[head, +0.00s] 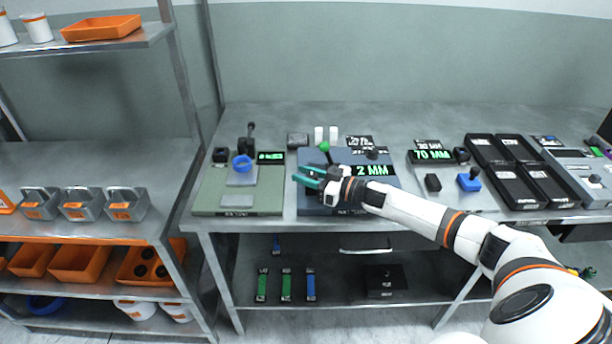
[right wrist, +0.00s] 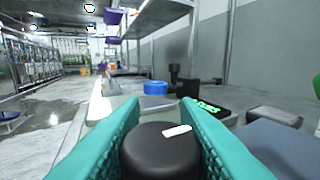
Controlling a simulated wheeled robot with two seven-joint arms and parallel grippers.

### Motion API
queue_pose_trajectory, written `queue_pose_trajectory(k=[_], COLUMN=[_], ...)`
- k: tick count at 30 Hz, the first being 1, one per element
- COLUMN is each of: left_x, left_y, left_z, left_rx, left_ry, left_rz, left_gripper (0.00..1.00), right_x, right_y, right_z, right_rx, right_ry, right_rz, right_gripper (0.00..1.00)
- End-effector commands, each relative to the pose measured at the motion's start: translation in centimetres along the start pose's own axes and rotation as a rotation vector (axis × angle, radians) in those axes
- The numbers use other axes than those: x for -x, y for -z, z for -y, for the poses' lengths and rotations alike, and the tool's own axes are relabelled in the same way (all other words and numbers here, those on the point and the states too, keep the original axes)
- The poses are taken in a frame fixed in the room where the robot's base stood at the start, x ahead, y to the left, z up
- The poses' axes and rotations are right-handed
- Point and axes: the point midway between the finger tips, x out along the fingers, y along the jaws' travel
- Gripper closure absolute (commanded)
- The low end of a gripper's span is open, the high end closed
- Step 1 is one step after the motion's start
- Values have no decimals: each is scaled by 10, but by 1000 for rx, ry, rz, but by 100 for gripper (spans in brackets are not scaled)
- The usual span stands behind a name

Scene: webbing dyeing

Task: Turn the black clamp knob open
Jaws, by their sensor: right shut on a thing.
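My right gripper (head: 308,178) is over the front left part of the dark blue station (head: 345,205) with the green "2 MM" display (head: 370,170). In the right wrist view its teal fingers (right wrist: 160,135) are shut on a round black knob (right wrist: 150,158). The knob has a short white mark on top, lying nearly crosswise with a slight tilt. In the head view the gripper hides the knob. My left gripper is not in view.
A green-topped lever (head: 324,147) stands just behind the gripper. To the left is a green station (head: 215,190) with a blue ring (head: 242,162). To the right are a "70 MM" station (head: 430,157) and black trays (head: 515,185).

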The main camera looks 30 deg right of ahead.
Motion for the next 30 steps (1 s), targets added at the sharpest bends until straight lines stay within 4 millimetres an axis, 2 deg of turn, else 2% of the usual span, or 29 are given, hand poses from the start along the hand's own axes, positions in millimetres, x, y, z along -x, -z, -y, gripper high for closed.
queue_pose_trajectory(k=[2,3,6,7,15,19,30], left_x=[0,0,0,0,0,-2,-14], left_y=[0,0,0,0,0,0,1], left_z=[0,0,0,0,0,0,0], left_rx=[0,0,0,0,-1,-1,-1], left_ry=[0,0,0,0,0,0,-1], left_rz=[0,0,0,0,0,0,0], left_gripper=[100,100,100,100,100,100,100], right_x=[0,0,0,0,1,10,82], right_y=[0,0,0,0,0,2,4], right_z=[0,0,0,0,0,0,0], right_rx=[1,1,1,1,0,1,0], right_ry=[1,1,1,1,1,1,0], right_rz=[-1,0,0,0,0,-1,-6], right_gripper=[94,68,52,49,49,49,49])
